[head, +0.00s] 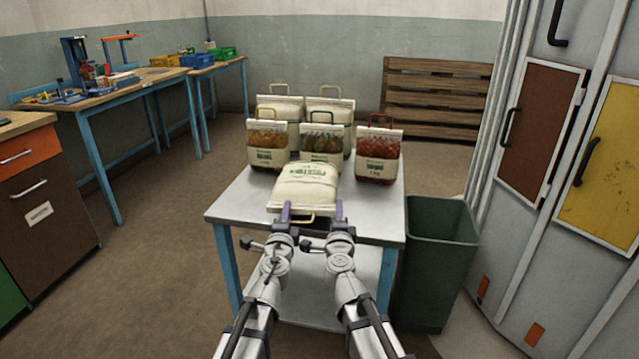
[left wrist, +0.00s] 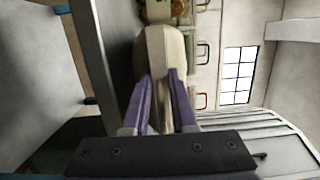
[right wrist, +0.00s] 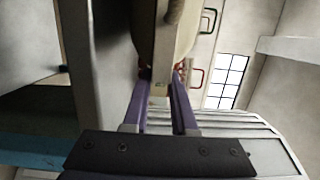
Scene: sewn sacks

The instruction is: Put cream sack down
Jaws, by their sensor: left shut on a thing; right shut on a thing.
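The cream sack (head: 305,185) lies tilted at the near middle of the white table (head: 365,215), its handle end toward me. My left gripper (head: 285,212) is shut on its near left corner. My right gripper (head: 336,209) is shut on its near right corner. In the left wrist view the cream sack (left wrist: 152,60) sits between the purple fingers (left wrist: 160,95). In the right wrist view the sack (right wrist: 160,35) shows above the fingers (right wrist: 162,92). Whether its underside touches the table is hard to tell.
Behind it stand sacks with orange (head: 268,145), green (head: 322,145) and red (head: 378,150) contents, and two cream sacks (head: 280,105) (head: 330,106) at the back. The table's left front is clear.

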